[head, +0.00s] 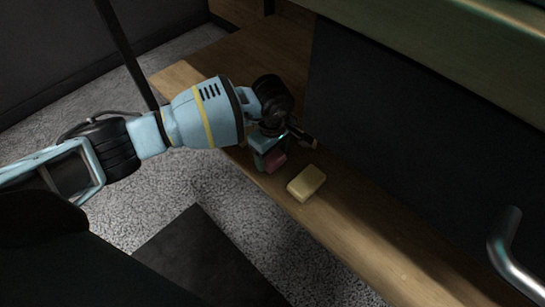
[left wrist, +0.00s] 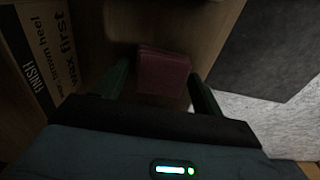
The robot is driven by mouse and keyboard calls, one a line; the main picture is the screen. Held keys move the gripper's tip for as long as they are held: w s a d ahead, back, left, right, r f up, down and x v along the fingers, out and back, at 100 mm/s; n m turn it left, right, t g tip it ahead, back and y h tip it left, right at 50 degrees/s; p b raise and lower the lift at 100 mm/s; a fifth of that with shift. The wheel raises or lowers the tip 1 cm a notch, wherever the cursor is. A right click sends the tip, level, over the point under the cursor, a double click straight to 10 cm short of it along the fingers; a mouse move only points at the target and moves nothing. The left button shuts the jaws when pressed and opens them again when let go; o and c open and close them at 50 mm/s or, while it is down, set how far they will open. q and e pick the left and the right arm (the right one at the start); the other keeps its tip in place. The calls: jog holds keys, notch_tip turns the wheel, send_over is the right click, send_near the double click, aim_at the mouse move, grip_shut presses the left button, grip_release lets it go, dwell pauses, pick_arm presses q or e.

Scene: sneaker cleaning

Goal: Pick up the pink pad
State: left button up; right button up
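The pink pad (head: 275,160) lies on the wooden shelf, partly hidden by my left gripper in the head view. In the left wrist view the pad (left wrist: 163,73) looks dark red and sits ahead, between the two fingers. My left gripper (left wrist: 158,90) is open, with one finger at each side of the pad and dark gaps showing. In the head view the left gripper (head: 268,158) is right over the pad. My right gripper is in neither view.
A yellow sponge-like block (head: 306,182) lies on the shelf (head: 355,235) just right of the pad. A box with printed words (left wrist: 40,60) stands at the left in the wrist view. A dark panel (head: 400,130) rises behind the shelf. A metal handle (head: 506,250) is at the right.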

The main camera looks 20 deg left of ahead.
aim_at(272, 155)
pick_arm(q)
jog(key=c, duration=0.6)
jog(key=shift+c, duration=0.3)
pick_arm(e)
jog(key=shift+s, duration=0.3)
